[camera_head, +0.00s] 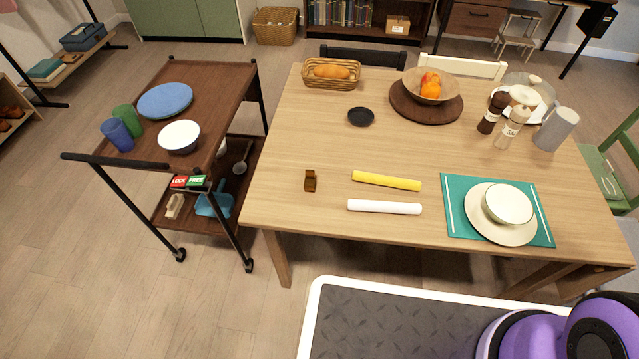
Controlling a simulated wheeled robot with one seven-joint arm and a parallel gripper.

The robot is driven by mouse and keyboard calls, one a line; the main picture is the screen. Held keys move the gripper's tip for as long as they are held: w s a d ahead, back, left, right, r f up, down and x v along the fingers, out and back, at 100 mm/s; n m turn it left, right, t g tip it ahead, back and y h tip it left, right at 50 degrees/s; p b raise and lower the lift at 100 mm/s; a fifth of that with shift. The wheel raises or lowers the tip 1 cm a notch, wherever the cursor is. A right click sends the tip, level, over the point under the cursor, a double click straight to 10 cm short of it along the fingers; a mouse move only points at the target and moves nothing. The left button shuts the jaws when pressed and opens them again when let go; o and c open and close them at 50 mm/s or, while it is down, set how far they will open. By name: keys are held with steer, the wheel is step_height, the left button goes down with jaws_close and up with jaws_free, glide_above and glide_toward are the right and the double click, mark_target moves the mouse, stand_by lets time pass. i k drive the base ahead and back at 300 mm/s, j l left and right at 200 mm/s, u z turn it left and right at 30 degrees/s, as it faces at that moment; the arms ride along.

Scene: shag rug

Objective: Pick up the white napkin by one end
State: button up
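The white napkin (384,207) is a rolled white cylinder lying flat near the front edge of the wooden table, left of the green placemat. A yellow rolled napkin (387,181) lies just behind it, nearly parallel and apart from it. A small brown holder (310,181) stands to the left of both rolls. Nothing touches the white napkin. My gripper is not in view; only purple and black parts of my arm show at the bottom right.
A teal placemat (458,213) with a plate (478,225) and bowl (509,203) lies to the right. A black saucer (361,117), bread basket (318,83), fruit bowl (446,96) and shakers (491,114) stand farther back. A trolley (211,102) stands left. Table (290,140) around the rolls is clear.

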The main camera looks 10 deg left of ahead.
mark_target(354, 205)
steer(key=j+z, duration=0.25)
steer(key=j, duration=0.4)
steer(key=k+j+z, duration=0.1)
steer(key=j+z, duration=0.2)
steer(key=j, duration=0.35)
